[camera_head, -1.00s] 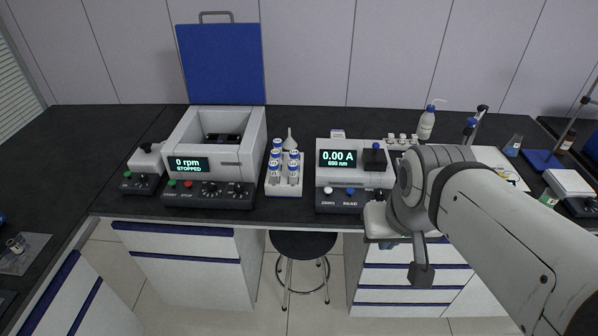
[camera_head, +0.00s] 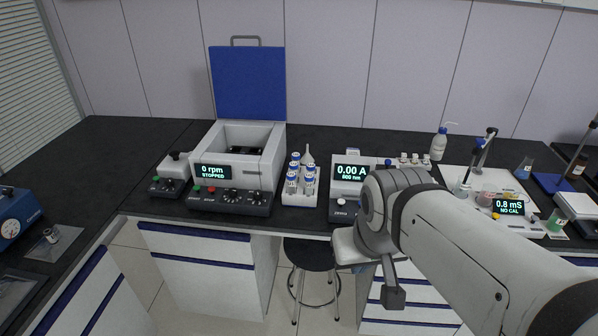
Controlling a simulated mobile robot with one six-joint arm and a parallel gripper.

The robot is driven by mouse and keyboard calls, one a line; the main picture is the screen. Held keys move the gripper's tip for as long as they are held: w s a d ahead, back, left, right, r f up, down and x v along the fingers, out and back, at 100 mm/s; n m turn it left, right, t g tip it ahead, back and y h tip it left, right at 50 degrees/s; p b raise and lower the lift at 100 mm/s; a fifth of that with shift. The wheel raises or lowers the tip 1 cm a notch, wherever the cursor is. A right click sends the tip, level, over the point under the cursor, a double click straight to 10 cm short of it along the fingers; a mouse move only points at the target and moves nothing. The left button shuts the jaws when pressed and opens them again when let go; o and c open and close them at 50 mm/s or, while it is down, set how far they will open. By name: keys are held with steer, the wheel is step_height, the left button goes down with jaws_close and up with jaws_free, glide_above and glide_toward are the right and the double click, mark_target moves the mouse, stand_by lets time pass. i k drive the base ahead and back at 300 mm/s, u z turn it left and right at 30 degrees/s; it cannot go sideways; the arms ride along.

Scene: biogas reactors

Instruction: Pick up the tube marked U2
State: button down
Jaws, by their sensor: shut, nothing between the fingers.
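A white rack (camera_head: 299,203) stands near the front edge of the bench, between the centrifuge and the absorbance meter. Several upright tubes (camera_head: 292,178) with blue caps and pale labels stand in it. The labels are too small to read, so I cannot tell which tube is U2. My arm reaches in from the lower right. My gripper (camera_head: 350,243) is at its far end, in front of the bench edge and below and right of the rack, apart from the tubes. It is shut and empty; its fingertips are hard to make out.
The centrifuge (camera_head: 232,172), reading 0 rpm STOPPED, has its blue lid (camera_head: 248,84) raised left of the rack. The absorbance meter (camera_head: 345,190) stands right of it, partly behind my arm. A white funnel (camera_head: 308,154) is behind the tubes. A stool (camera_head: 309,254) stands below.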

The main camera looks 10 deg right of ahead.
mark_target(309, 178)
steer(key=z, duration=0.05)
steer(key=i, duration=1)
steer(key=z, duration=1.85)
steer(key=k, duration=1.1)
steer(key=u, duration=0.85)
steer(key=i, duration=0.85)
